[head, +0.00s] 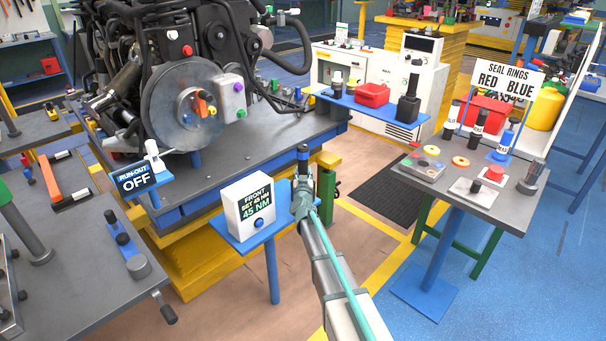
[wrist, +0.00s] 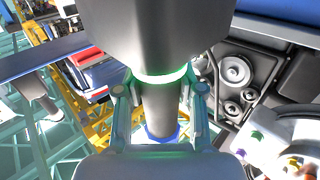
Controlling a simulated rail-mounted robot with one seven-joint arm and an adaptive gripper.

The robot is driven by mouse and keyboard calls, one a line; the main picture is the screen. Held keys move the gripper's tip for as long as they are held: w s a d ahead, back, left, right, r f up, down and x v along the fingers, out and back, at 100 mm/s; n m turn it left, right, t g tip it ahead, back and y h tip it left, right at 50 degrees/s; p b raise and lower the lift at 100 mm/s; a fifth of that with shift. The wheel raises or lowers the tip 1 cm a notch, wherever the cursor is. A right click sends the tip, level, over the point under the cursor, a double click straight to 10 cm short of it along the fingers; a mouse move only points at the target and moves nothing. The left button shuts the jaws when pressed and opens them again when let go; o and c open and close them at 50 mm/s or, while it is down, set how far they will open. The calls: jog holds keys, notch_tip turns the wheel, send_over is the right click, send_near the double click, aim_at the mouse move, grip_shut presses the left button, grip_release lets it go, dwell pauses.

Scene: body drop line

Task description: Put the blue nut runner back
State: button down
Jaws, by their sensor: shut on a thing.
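My gripper (head: 303,192) is in the middle of the head view, above the small blue stand with the torque box. It is shut on a dark tool with a blue band, which looks like the blue nut runner (head: 303,158) and stands roughly upright in the grip. In the wrist view, my gripper's fingers (wrist: 161,92) close on both sides of the tool's grey neck. The nut runner (wrist: 155,35) has a wide dark body filling the top of that view and a blue ring at its far end. Its place of return is not clear to me.
A white box (head: 249,207) reading 45 NM stands just left of my gripper. The engine (head: 185,100) is behind it on the left. A blue shelf (head: 372,112) holds a red box and black tool. The right table (head: 455,190) carries bottles, a red button and the seal-ring sign.

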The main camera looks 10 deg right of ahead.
jog(key=c, duration=0.7)
grip_release()
jog(key=shift+s+r, duration=0.1)
jog(key=shift+r, duration=0.05)
jog(key=s+a, duration=0.2)
jog(key=s, duration=1)
jog(key=s+a+f+n+g+y, duration=0.25)
jog(key=s+f+g, duration=0.35)
jog(key=s+f, duration=0.85)
jog(key=s+a+f+n+g+y, duration=0.1)
jog(key=s+a+f+g+y, duration=0.3)
jog(key=s+f, duration=1.05)
jog(key=s+d+f+g+h, duration=0.1)
jog(key=s+d+f+g, duration=0.1)
jog(key=s+f+g, duration=0.5)
jog(key=s+d+f+g+h, duration=0.1)
jog(key=s+d+f, duration=0.3)
jog(key=s, duration=0.6)
jog(key=shift+s+d+r+m+g+h+p, duration=0.35)
jog(key=shift+s+g, duration=0.75)
jog(key=shift+s, duration=2.05)
jog(key=shift+s+d+r+m+g+h+p, duration=0.35)
jog(key=shift+s+g, duration=0.75)
jog(key=shift+s, duration=2)
jog(key=shift+s+d+r+m+g+h+p, duration=0.3)
jog(key=shift+s+g, duration=0.8)
jog(key=shift+s, duration=2.05)
